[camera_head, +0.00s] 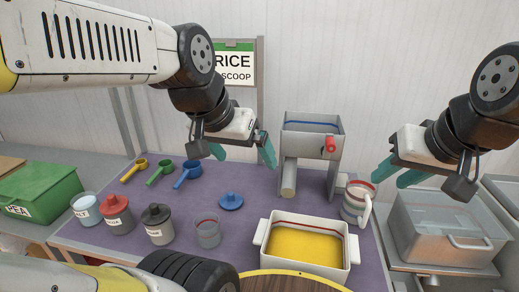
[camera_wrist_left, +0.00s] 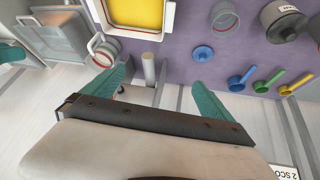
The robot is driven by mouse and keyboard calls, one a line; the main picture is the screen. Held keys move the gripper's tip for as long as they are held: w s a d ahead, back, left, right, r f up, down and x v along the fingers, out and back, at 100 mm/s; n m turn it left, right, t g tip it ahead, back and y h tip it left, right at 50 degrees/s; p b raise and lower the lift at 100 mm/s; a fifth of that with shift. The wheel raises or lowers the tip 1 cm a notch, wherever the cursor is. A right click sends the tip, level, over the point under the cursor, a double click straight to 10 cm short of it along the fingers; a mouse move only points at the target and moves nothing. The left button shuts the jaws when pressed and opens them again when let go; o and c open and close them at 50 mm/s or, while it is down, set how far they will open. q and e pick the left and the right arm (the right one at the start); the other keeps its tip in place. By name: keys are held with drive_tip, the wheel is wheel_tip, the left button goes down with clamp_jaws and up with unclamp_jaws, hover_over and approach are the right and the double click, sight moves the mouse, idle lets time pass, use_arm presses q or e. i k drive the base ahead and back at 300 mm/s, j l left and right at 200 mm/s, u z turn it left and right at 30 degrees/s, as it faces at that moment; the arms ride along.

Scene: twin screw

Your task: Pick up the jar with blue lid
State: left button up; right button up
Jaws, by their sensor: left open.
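A blue lid (camera_head: 231,202) with a knob lies by itself on the purple mat, and it also shows in the left wrist view (camera_wrist_left: 203,53). An open, clear jar (camera_head: 208,233) stands upright just in front of it, at the top of the left wrist view (camera_wrist_left: 224,18). No jar in view wears a blue lid. My left gripper (camera_head: 243,152) is open and empty, above and behind the lid; its two teal fingers stand well apart in the left wrist view (camera_wrist_left: 160,84). My right gripper (camera_head: 398,175) is open and empty at the right, above the striped mug's far side.
On the mat are a red-lidded jar (camera_head: 117,217), a black-lidded jar (camera_head: 157,227), a white-filled jar (camera_head: 86,211), several scoops, a yellow-filled tray (camera_head: 351,251), a striped mug (camera_head: 357,201) and a grey dispenser (camera_head: 311,135). A green bin (camera_head: 42,193) stands left.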

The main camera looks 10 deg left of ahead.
sight(88, 209)
drive_tip(key=u, duration=2.1)
drive_tip(key=k+j, duration=0.05)
